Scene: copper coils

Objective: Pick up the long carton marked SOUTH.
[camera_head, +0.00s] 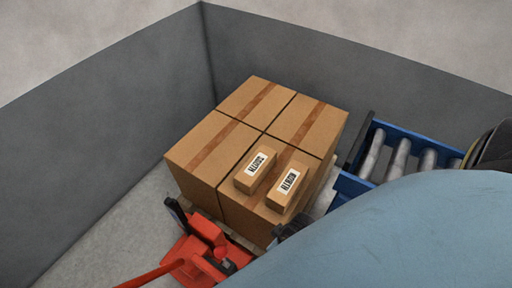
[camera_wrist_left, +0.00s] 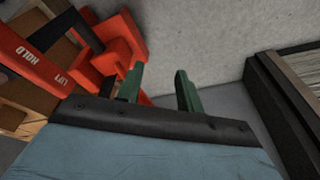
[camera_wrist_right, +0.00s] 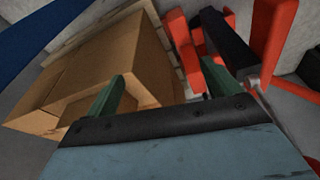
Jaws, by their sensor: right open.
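The carton marked SOUTH (camera_head: 254,172) is a small long brown box with a white label. It lies on top of the near right large box of a stack. A similar carton (camera_head: 287,190), whose label seems to read NORTH, lies just right of it with a narrow gap. My left gripper (camera_wrist_left: 160,70) is open and empty, near red metal parts and apart from the cartons. My right gripper (camera_wrist_right: 163,70) is open and empty, with the stack's side and red parts beyond it. I cannot make out the SOUTH carton in either wrist view.
Several large taped boxes (camera_head: 212,150) stand close together on a pallet. A red pallet jack (camera_head: 203,240) stands at their near side. A blue roller conveyor (camera_head: 400,130) is at the right. Grey walls (camera_head: 100,120) enclose the back and left. My blue-grey arm covers the lower right.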

